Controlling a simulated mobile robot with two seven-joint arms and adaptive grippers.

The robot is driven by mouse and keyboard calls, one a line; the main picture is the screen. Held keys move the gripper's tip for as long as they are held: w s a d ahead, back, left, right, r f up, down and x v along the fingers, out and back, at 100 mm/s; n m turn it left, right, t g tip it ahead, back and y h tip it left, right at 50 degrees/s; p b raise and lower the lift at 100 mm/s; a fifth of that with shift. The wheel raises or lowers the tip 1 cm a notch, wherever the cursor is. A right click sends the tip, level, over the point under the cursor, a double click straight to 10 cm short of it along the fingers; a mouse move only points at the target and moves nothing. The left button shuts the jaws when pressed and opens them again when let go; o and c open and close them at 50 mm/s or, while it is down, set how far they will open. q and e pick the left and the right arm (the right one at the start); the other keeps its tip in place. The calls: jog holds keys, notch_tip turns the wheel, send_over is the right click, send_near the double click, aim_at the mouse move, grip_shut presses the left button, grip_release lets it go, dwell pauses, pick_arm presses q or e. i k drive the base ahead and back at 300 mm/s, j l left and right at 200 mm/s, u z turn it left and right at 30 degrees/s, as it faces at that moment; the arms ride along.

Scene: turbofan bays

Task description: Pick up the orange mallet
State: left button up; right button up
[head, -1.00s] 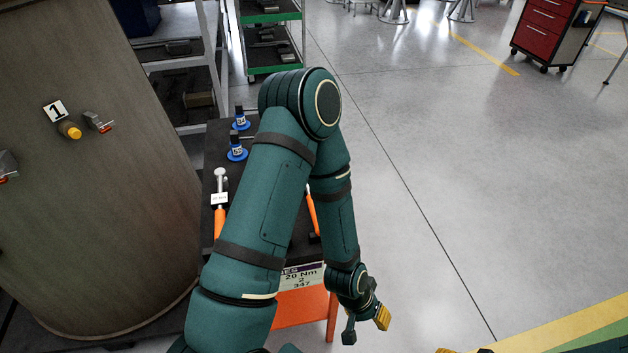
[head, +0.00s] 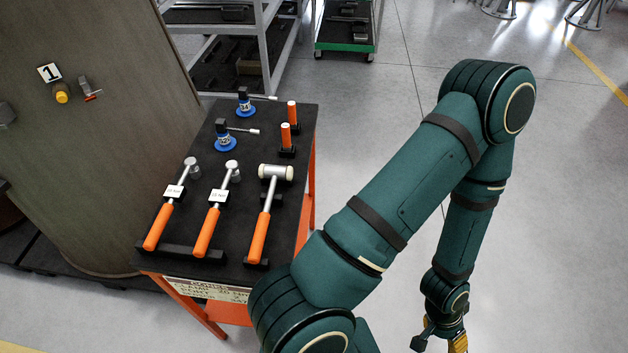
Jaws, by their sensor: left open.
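The orange mallet (head: 261,232) lies on the dark top of the tool cart (head: 178,142), the rightmost of the three orange-handled tools. Its pale cylindrical head points to the back and its orange handle to the front, resting on black supports. My left gripper (head: 439,343) is open and empty at the bottom edge, partly cut off, over the floor right of the cart. It is well apart from the mallet. My left arm crosses the front right corner of the cart. My right gripper is out of view.
Two tagged orange-handled wrenches (head: 207,232) (head: 158,227) lie left of the mallet. Blue-based tools (head: 226,143) and two upright orange-handled items (head: 286,136) stand behind it. A large brown curved casing (head: 110,160) is at left, shelves (head: 275,40) behind.

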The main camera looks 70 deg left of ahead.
aim_at(273, 173)
jog(key=i+l+u, duration=0.1)
jog(key=i+u, duration=0.15)
jog(key=i, duration=0.3)
jog(key=i+l+u, duration=0.25)
jog(key=i, duration=0.3)
jog(key=j+u, duration=0.1)
jog(key=u, duration=1.5)
